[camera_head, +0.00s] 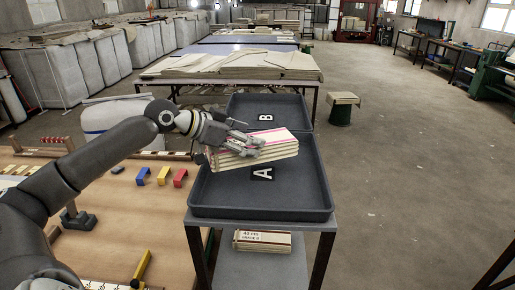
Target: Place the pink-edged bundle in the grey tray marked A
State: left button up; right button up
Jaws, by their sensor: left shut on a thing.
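The pink-edged bundle (276,146) is a stack of cream folded cloth with a pink stripe. My left gripper (252,148) is shut on its left end. The bundle is over the grey tray marked A (292,205), tilted a little, with its left end reaching toward the tray's left wall. Whether it touches the tray floor I cannot tell. The white letter A shows on the bare tray floor in front of the bundle. My right gripper is not in view.
A second grey tray marked B (290,106) is directly behind tray A. Both stand on a grey cart (290,226) with a labelled bundle (262,241) on its lower shelf. A wooden table (120,225) with coloured blocks is at left. Open floor lies to the right.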

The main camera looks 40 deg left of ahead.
pick_arm(q)
jog(key=w+d+f, duration=0.1)
jog(key=w+f+p, duration=0.1)
jog(key=f, duration=0.1)
jog(key=shift+w+d, duration=0.3)
jog(key=shift+d, duration=0.05)
jog(key=shift+w+d+f+p, duration=0.1)
jog(key=shift+d+f+p, duration=0.05)
jog(key=shift+f+p, duration=1.1)
jog(key=shift+f, duration=0.6)
jog(key=o, duration=1.2)
jog(key=shift+o, duration=0.2)
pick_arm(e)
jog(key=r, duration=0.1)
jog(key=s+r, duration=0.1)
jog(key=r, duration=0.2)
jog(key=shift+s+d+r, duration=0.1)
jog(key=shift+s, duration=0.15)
